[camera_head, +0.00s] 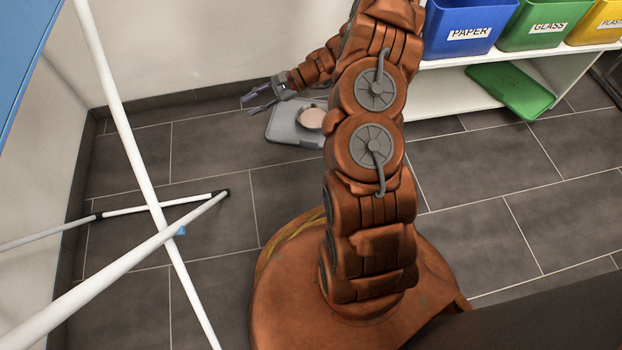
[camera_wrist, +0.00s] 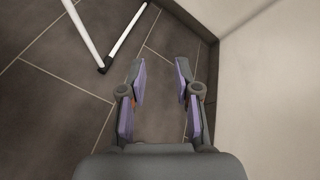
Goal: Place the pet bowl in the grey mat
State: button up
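A grey mat (camera_head: 283,126) lies on the tiled floor near the back wall, partly hidden behind my arm. A round, light-coloured pet bowl (camera_head: 311,117) rests on the mat, toward its right side; my arm stands close in front of it. My gripper (camera_head: 252,101) is above and to the left of the mat, apart from the bowl. In the wrist view my gripper (camera_wrist: 159,70) is open with nothing between its fingers, over bare floor beside the wall. The bowl and mat are not in the wrist view.
White metal legs (camera_head: 150,200) of a rack stand at the left. A white shelf (camera_head: 450,90) at the right carries blue, green and yellow bins, with a green lid (camera_head: 511,90) below. The floor (camera_head: 470,170) at right is clear.

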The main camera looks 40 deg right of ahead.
jog(key=s+a+r+n+g+h, duration=0.4)
jog(key=s+a+r+n+g, duration=0.4)
jog(key=s+a+r, duration=0.7)
jog(key=s+d+r+n+h, duration=0.1)
jog(key=s+d+n+h, duration=0.2)
jog(key=s, duration=0.8)
jog(key=s+d+n+h, duration=0.3)
jog(key=s+d+h, duration=0.2)
jog(key=s, duration=0.6)
jog(key=shift+d+r+n+t+h, duration=0.15)
jog(key=shift+r+n+t+h, duration=0.15)
jog(key=shift+r+t+h, duration=0.1)
